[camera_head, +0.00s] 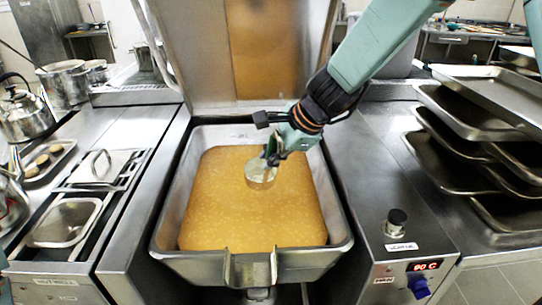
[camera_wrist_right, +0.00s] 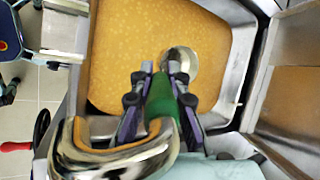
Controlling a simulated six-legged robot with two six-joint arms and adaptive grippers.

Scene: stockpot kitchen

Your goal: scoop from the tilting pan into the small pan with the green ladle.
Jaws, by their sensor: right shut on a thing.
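The tilting pan (camera_head: 342,245) stands open in the middle of the head view, with a wide layer of orange-brown liquid in it. My right gripper (camera_head: 274,155) is over the pan, shut on the ladle's green handle (camera_wrist_right: 161,97). The ladle's round steel bowl (camera_head: 261,174) is at the liquid, right of the pan's middle; it also shows in the right wrist view (camera_wrist_right: 183,61). I cannot tell how deep it sits or what it holds. A small rectangular steel pan (camera_head: 65,222) is set in the left counter and looks empty. My left gripper is not in view.
The tilting pan's raised lid (camera_head: 205,60) stands behind it. A lidded insert (camera_head: 98,167) lies behind the small pan, with a kettle (camera_head: 20,108) farther left. Stacked steel trays (camera_head: 455,160) fill the right side. A control knob (camera_head: 396,220) stands on the right counter.

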